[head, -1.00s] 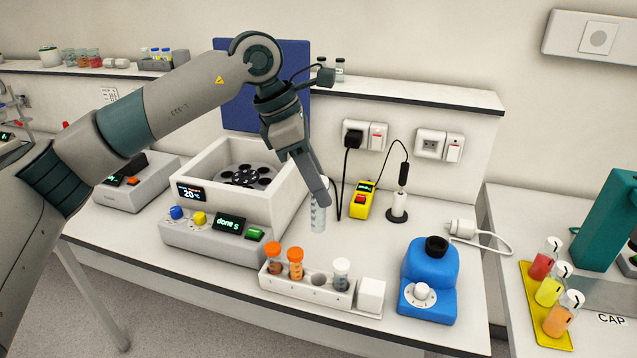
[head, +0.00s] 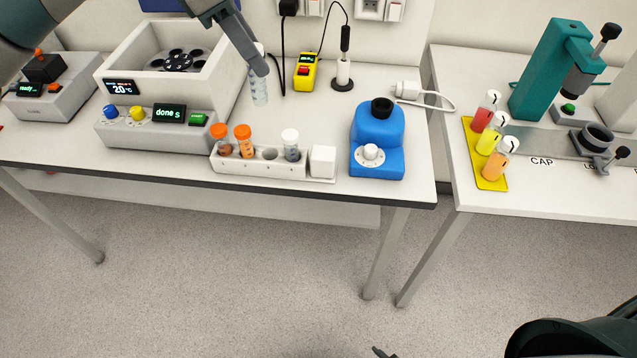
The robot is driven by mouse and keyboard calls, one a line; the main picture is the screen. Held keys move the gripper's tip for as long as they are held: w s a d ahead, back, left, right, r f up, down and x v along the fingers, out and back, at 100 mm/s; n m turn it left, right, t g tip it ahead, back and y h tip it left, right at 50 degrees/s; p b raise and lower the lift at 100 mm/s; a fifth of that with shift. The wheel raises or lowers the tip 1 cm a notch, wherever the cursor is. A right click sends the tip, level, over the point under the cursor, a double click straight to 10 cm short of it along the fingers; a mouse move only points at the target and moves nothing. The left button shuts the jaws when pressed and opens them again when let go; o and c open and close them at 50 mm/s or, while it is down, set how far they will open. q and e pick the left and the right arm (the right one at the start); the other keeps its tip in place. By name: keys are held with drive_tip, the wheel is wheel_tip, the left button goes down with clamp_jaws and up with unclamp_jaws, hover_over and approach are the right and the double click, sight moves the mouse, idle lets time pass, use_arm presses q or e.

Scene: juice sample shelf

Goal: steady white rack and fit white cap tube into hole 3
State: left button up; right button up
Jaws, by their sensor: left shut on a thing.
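My left gripper (head: 260,66) is shut on a clear tube (head: 260,92). The tube hangs upright above the table, behind the white rack (head: 262,170) and apart from it. The fingers hide most of its top, where a little white shows. The rack holds two orange-capped tubes (head: 243,141) at its left and a white-capped tube (head: 290,144) with dark contents farther right. Between them is an empty hole (head: 269,154), third from the left. A white block (head: 322,161) forms the rack's right end. Of my right arm, only dark parts show at the bottom edge; its fingers cannot be made out.
A white centrifuge-like box (head: 190,95) with a "done" display stands left of the rack. A blue device (head: 377,140) stands to its right. A yellow meter (head: 305,72) and a stand (head: 343,78) are behind. A yellow tray (head: 473,160) of juice tubes is on the right table.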

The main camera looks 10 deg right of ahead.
sight(322, 162)
drive_tip(key=w+a+r+n+t, duration=0.1)
drive_tip(key=w+a+r+t, duration=0.15)
drive_tip(key=w+r, duration=0.55)
drive_tip(key=w+a+r+n+t, duration=0.15)
drive_tip(key=w+r+t, duration=0.3)
drive_tip(key=r, duration=0.45)
drive_tip(key=w+a+r+t, duration=0.2)
drive_tip(key=w+r+t, duration=0.1)
drive_tip(key=w+r, duration=0.55)
drive_tip(key=d+r+m+t+h, duration=0.1)
drive_tip(key=r+m+t+h, duration=0.15)
drive_tip(key=r, duration=0.75)
drive_tip(key=w+d+r+m+t+h, duration=0.15)
drive_tip(key=r+h, duration=0.25)
drive_tip(key=r, duration=0.7)
drive_tip(key=d+r+m+t+h, duration=0.2)
drive_tip(key=r+h, duration=0.1)
drive_tip(key=r, duration=0.7)
drive_tip(key=w+a+m+g, duration=0.1)
drive_tip(key=a, duration=0.2)
drive_tip(key=w+a+r+m+g+y, duration=0.1)
drive_tip(key=w+a+m, duration=0.1)
drive_tip(key=a, duration=0.1)
drive_tip(key=w+a+r+m+g, duration=0.1)
drive_tip(key=a, duration=0.2)
drive_tip(key=shift+w+r+m+y, duration=0.25)
drive_tip(key=shift+w+m+y, duration=0.1)
drive_tip(key=shift+g, duration=0.3)
drive_tip(key=shift+w+d, duration=0.1)
drive_tip(key=shift+x, duration=5.9)
